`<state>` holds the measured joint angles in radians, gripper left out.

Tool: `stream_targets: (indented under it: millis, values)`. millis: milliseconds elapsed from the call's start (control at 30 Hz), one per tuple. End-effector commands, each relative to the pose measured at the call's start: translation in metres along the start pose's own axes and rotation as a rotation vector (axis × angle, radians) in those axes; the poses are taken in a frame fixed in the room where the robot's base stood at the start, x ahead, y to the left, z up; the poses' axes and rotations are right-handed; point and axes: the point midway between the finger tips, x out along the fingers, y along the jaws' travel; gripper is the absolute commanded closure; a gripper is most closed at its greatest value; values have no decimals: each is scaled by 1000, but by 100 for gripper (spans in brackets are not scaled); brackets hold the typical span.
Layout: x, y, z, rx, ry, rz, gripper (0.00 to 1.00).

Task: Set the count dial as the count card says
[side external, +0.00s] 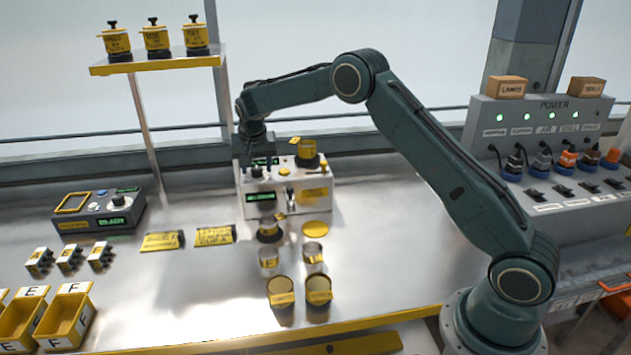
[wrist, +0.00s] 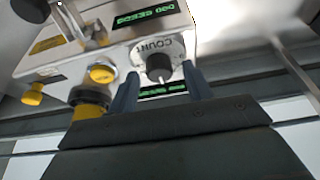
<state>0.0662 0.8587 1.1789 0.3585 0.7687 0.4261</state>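The seeder (side external: 318,197) is a pale box on the bench; it also shows upside down in the wrist view (wrist: 190,32). Its count dial (wrist: 160,68) is a black knob with a white pointer on a round pale plate marked COUNT. My gripper (wrist: 161,72) is open, with one finger on each side of the knob and gaps visible; contact cannot be told. In the side external view my gripper (side external: 257,158) is over the seeder's left part and hides the dial. Two yellow cards (side external: 162,241) (side external: 214,235) lie on the bench; their print is too small to read.
A green seeder display (wrist: 146,13) seems to read 000 SEEDS. A yellow-lidded hopper (side external: 306,150) stands on the seeder. Jars (side external: 283,309) and cups (side external: 268,266) stand in front. A control box (side external: 100,215) is at left, a power panel (side external: 545,125) at right.

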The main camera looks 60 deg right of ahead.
Motion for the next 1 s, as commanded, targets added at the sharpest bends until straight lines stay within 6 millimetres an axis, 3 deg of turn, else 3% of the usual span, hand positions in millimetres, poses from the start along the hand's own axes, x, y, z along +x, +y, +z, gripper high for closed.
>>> stream_targets:
  millis: [467,667,1000]
  values:
    - [-10,0,0,-1,1,-1,50]
    - [-34,-1,0,-1,2,-3,50]
    - [-92,-1,0,-1,2,-3,50]
